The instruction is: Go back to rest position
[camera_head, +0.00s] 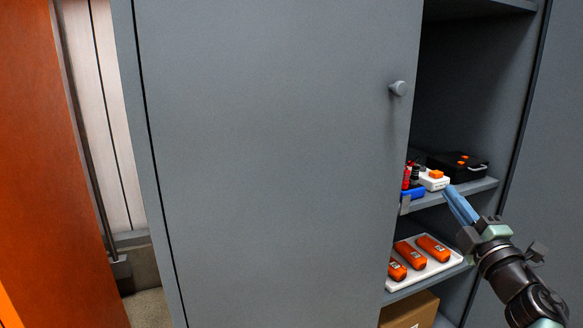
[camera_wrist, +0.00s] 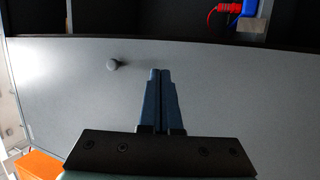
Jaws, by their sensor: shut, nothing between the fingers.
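My gripper (camera_head: 461,205) has slim blue fingers and shows at the right of the head view, in front of the cabinet's open side. In the wrist view its fingers (camera_wrist: 161,75) lie together with nothing between them, over the grey door. The grey cabinet door (camera_head: 270,150) with a round knob (camera_head: 398,88) covers the left and middle of the cabinet. The knob also shows in the wrist view (camera_wrist: 113,65), left of the fingertips and apart from them.
The upper shelf (camera_head: 475,188) holds a black case (camera_head: 458,165), a white-and-orange device (camera_head: 434,180) and a blue item (camera_head: 413,193). Below, a white tray (camera_head: 455,261) holds orange devices (camera_head: 410,254), above a cardboard box (camera_head: 408,312). An orange panel (camera_head: 60,180) stands at far left.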

